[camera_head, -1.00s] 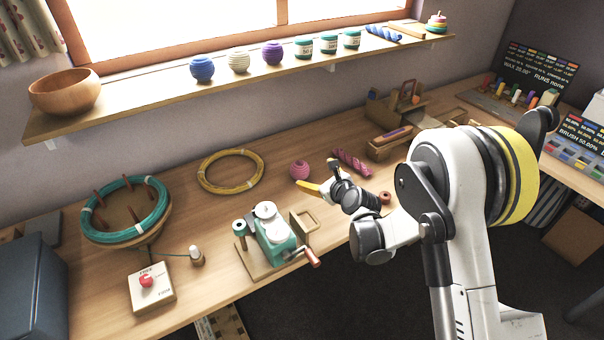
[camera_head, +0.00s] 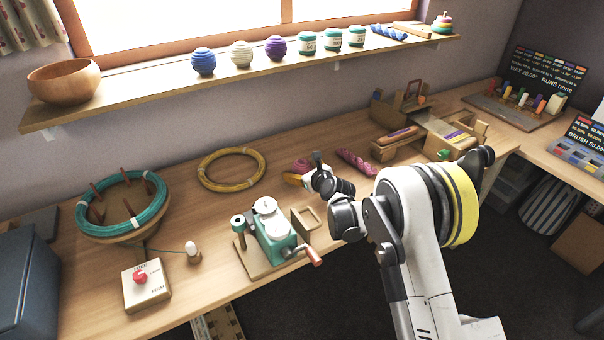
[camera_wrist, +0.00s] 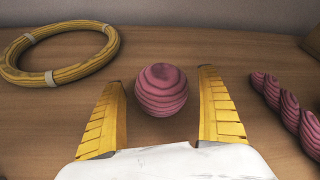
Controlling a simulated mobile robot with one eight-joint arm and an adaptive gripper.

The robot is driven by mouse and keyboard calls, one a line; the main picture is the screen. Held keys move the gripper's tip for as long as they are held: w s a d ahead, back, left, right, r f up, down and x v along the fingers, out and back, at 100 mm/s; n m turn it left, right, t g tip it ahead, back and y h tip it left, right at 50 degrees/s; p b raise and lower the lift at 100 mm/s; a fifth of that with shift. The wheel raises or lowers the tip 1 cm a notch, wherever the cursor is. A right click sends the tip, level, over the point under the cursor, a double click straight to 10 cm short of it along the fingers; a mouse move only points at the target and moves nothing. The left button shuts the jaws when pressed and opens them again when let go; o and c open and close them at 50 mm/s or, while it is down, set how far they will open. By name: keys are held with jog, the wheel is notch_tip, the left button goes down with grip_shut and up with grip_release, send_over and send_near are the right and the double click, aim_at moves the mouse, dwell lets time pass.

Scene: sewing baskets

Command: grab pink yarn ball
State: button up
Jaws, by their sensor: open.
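The pink yarn ball (camera_wrist: 162,89) rests on the wooden bench, with darker stripes around it. In the wrist view it sits centred just beyond and between the tips of my two yellow fingers. My gripper (camera_wrist: 161,80) is open and empty, with bare wood between the fingers and the ball. In the head view the ball (camera_head: 302,165) is partly hidden behind my gripper (camera_head: 299,175), which is low over the bench on its near side.
A pink twisted skein (camera_wrist: 290,112) lies close to the right of the ball. A yellow coil (camera_wrist: 60,62) lies to the left. A teal hand-cranked winder (camera_head: 275,235) stands nearer on the bench.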

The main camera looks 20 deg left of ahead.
jog(key=c, duration=1.3)
jog(key=shift+r, duration=0.1)
